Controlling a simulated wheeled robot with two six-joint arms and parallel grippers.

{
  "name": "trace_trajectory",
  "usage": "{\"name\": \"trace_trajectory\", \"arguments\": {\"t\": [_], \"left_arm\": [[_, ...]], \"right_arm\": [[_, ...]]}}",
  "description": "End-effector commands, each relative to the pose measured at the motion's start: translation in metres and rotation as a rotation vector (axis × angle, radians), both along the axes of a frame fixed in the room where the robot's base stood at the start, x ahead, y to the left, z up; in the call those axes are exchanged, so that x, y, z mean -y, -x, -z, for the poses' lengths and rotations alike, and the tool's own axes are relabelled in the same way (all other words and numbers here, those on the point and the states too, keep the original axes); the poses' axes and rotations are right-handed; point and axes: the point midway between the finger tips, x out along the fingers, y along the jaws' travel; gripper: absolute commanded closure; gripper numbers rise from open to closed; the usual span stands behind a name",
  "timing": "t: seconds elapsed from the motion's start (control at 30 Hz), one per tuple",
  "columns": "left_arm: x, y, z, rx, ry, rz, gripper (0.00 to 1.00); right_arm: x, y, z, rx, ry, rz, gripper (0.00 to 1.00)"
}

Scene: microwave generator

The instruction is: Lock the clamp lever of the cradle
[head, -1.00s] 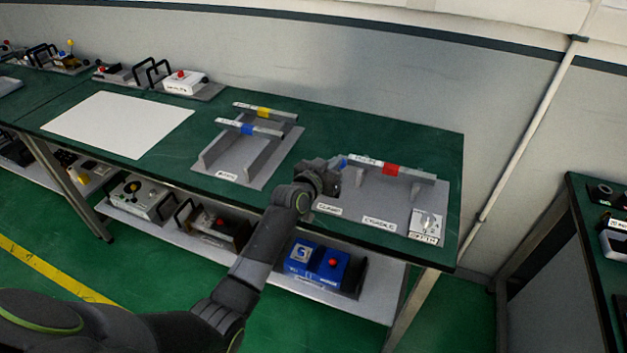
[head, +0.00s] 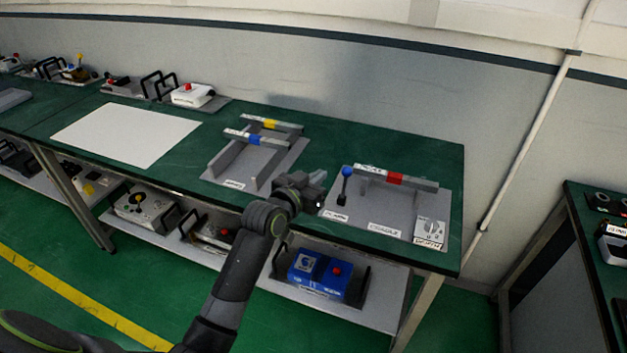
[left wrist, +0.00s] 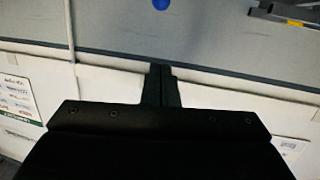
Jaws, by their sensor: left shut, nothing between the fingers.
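The cradle's grey base plate (head: 400,213) sits at the right end of the green bench, with a grey bar carrying a red band (head: 396,178) above it. The clamp lever, with a blue ball knob (head: 347,171) on a dark shaft, stands about upright at the plate's left side. My left gripper (head: 320,180) is shut and empty, just left of the lever and apart from it. In the left wrist view its closed fingers (left wrist: 161,84) show at the centre, and a blue round shape (left wrist: 160,4), likely the knob, shows at the top edge. My right gripper is out of view.
A second grey fixture (head: 265,162) with yellow-banded and blue-banded bars stands left of my gripper. A small dial box (head: 430,232) sits at the cradle plate's right front corner. A white sheet (head: 125,133) lies farther left. A blue box (head: 318,272) is on the lower shelf.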

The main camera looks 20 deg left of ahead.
Motion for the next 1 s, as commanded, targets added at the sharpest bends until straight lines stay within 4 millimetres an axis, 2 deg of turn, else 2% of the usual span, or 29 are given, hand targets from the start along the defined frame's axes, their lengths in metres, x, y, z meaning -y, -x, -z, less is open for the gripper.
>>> {"name": "trace_trajectory", "arguments": {"t": [0.1,0.17,0.77,0.87,0.97,1.0], "left_arm": [[-0.002,0.009,-0.004,0.0,-0.001,0.0,1.0],[-0.003,0.011,-0.006,0.001,0.0,0.0,1.0],[-0.004,0.014,-0.006,-0.003,0.0,-0.001,1.0],[-0.008,0.014,0.014,-0.036,-0.002,-0.014,1.0],[-0.018,0.018,0.062,-0.112,-0.008,-0.042,1.0],[-0.023,0.021,0.087,-0.152,-0.012,-0.058,1.0]], "right_arm": [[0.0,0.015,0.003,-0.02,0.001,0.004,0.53],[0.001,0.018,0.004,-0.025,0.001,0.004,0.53],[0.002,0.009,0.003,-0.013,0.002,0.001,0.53],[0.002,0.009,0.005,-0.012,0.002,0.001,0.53],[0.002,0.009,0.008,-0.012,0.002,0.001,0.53],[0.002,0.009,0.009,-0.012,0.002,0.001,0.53]]}}
